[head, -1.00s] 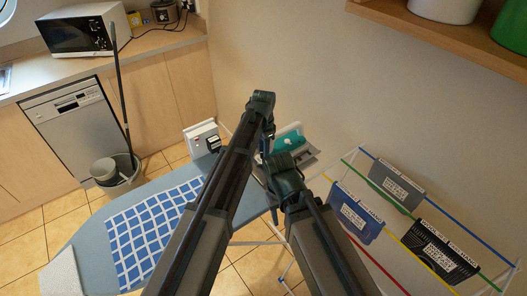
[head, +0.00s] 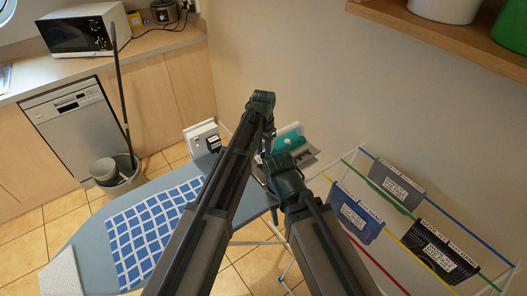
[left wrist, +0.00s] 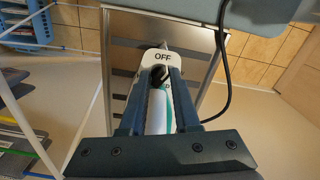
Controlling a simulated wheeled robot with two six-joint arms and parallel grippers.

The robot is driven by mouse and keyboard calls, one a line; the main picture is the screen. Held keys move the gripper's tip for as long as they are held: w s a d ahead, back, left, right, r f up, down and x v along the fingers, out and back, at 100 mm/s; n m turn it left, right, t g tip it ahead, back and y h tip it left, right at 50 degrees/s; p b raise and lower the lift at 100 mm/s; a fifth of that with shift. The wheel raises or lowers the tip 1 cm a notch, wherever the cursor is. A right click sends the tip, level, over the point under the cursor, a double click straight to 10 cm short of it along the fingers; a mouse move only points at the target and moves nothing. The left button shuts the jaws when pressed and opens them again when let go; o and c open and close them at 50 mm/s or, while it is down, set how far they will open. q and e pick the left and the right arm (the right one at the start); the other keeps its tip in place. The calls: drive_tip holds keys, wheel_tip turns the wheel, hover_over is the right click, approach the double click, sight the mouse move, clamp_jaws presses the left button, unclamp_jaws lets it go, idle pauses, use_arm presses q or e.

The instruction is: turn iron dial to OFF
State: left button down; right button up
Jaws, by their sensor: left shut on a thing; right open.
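The iron (head: 289,141), teal and white, rests on a metal stand at the far end of the ironing board, partly hidden behind my arms. It also shows between my fingers in the left wrist view (left wrist: 158,112). A white label reading OFF (left wrist: 163,57) sits just beyond the fingertips. My left gripper (left wrist: 160,76) is shut on the small dark dial at the iron; the fingers hide most of the dial, so its pointing direction is unclear. My right gripper (head: 268,187) is open, lower and nearer, close beside the left arm.
The ironing board (head: 170,185) carries a blue checked cloth (head: 150,232). A white socket box (head: 203,138) stands at its far edge. A dark cord (left wrist: 228,85) hangs beside the iron.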

use_arm(q)
drive_tip(key=c, duration=0.7)
unclamp_jaws()
drive_tip(key=shift+o, duration=0.2)
wheel_tip(320, 180, up, 14)
drive_tip(key=p, duration=1.3)
drive_tip(key=shift+p, duration=0.4)
drive_tip(key=shift+f, duration=0.15)
